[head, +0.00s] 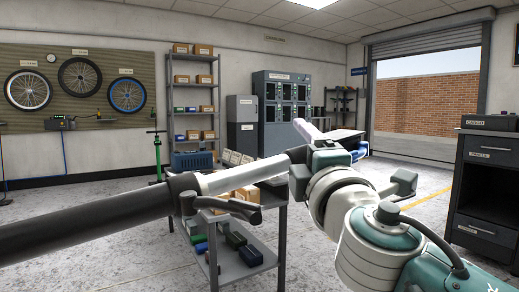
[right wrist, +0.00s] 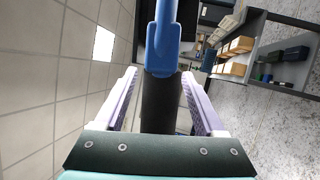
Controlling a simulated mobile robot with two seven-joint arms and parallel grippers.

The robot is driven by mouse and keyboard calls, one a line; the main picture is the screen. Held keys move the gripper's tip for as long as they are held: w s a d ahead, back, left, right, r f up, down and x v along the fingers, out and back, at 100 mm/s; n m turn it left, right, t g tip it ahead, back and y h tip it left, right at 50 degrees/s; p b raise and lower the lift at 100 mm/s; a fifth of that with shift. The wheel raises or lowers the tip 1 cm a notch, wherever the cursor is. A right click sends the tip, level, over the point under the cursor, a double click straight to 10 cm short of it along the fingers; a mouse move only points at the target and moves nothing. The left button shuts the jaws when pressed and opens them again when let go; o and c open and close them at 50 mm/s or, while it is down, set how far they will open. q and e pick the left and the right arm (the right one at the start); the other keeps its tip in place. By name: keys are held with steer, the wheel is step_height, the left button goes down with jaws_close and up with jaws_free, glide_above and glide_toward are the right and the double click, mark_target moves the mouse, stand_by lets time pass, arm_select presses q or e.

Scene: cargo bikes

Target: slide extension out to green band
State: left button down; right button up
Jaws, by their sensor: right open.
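A thick black tube (head: 90,222) comes in from the left in the head view. A bare silver extension (head: 235,179) sticks out of its right end. A dark clamp with a lever (head: 220,204) sits at the joint. My right gripper (head: 331,134) is at the far right end of the extension, its pale fingers spread. In the right wrist view my open gripper (right wrist: 159,76) has a dark cylindrical part (right wrist: 160,106) between its fingers, with gaps at both sides. A blue part (right wrist: 162,50) continues beyond it. I see no green band. My left gripper is out of view.
A grey cart (head: 250,268) with small coloured boxes stands below the extension. A shelf rack (head: 193,100), a grey cabinet (head: 280,115) and a wheel board (head: 75,60) line the back wall. A dark drawer cabinet (head: 487,185) is at right. Open floor lies around the cart.

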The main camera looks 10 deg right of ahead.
steer(key=shift+c, duration=0.2)
jaws_close()
stand_by(0.3)
stand_by(0.8)
